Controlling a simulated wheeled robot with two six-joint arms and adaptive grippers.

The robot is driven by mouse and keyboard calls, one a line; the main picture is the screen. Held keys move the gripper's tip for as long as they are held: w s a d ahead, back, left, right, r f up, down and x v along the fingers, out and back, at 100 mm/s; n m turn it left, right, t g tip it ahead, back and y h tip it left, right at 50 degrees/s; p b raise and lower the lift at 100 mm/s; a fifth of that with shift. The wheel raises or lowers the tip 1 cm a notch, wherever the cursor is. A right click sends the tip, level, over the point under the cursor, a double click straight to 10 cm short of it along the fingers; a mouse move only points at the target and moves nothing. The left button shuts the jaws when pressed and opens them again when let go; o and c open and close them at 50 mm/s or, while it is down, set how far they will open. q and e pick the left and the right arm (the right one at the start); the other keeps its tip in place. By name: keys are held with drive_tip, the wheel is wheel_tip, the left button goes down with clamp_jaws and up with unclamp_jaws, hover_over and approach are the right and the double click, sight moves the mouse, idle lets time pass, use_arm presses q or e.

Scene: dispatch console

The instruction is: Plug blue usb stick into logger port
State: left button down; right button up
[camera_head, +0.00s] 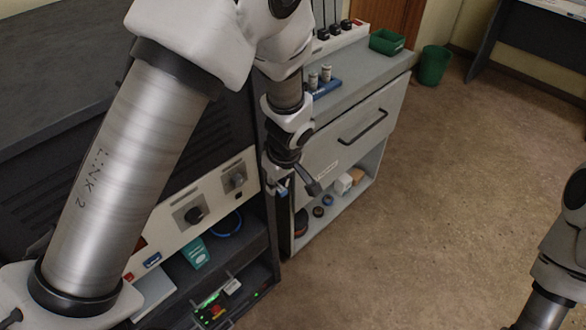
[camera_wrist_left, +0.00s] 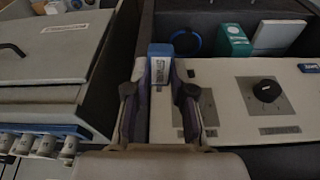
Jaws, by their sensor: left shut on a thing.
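My left gripper (camera_head: 296,190) is in front of the grey cabinet, beside the console's right end. In the left wrist view the gripper (camera_wrist_left: 160,100) is shut on the blue usb stick (camera_wrist_left: 160,50), which has a blue end and a pale printed label. In the head view only a small blue part of the stick (camera_head: 283,191) shows at the fingers. A dark unit with green lights (camera_head: 212,308) sits on the low shelf under the console. I cannot make out which opening is the logger port. My right gripper is out of view.
The console panel (camera_head: 215,203) has dark knobs. A teal box (camera_head: 195,253) and a blue cable coil (camera_head: 228,224) are on the shelf below it. The grey cabinet (camera_head: 345,130) has a drawer handle and an open lower shelf with small items.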

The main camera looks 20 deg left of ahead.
sight(237, 193)
use_arm(q)
drive_tip(key=s+a+f+b, duration=0.2)
drive_tip(key=s+f+b, duration=0.35)
drive_tip(key=f, duration=0.25)
drive_tip(key=shift+n, duration=0.4)
drive_tip(key=w+a+b, duration=0.2)
drive_tip(key=a+b, duration=0.1)
drive_tip(key=w+a+b, duration=0.1)
drive_tip(key=b, duration=0.1)
drive_tip(key=shift+a+r, duration=0.15)
drive_tip(key=shift+a, duration=0.2)
drive_tip(key=shift+s+b, duration=0.1)
drive_tip(key=shift+b, duration=0.4)
drive_tip(key=shift+a+b, duration=0.4)
drive_tip(key=shift+b, duration=0.1)
drive_tip(key=shift+b, duration=0.3)
drive_tip(key=shift+w+a+b, duration=0.3)
drive_tip(key=shift+a+b, duration=0.05)
drive_tip(key=shift+b, duration=0.05)
idle(0.8)
drive_tip(key=shift+b, duration=0.3)
